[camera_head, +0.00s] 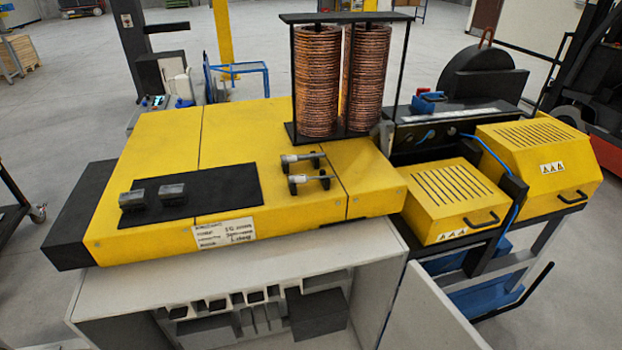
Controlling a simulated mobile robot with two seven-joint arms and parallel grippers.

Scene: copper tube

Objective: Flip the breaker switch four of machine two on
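The open grey cabinet (250,268) is under a yellow machine (240,150) at the bottom of the head view. Inside it a row of small dark blocks (255,297), which look like breaker switches, runs below the top edge. Larger dark boxes (318,312) are below and beside them. The blocks are too small to read numbers or on/off positions. The cabinet door (425,315) stands open at the right. A white label plate (224,233) is on the machine's front, its text unreadable to me. Neither of my grippers is in view.
Two copper coils (318,80) stand in a black frame on the machine. Black fittings and two small grey handles (302,158) are on its top. Yellow vented boxes (458,200) stand to the right. A forklift (590,85) is at the far right. Open floor (35,250) is at the left.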

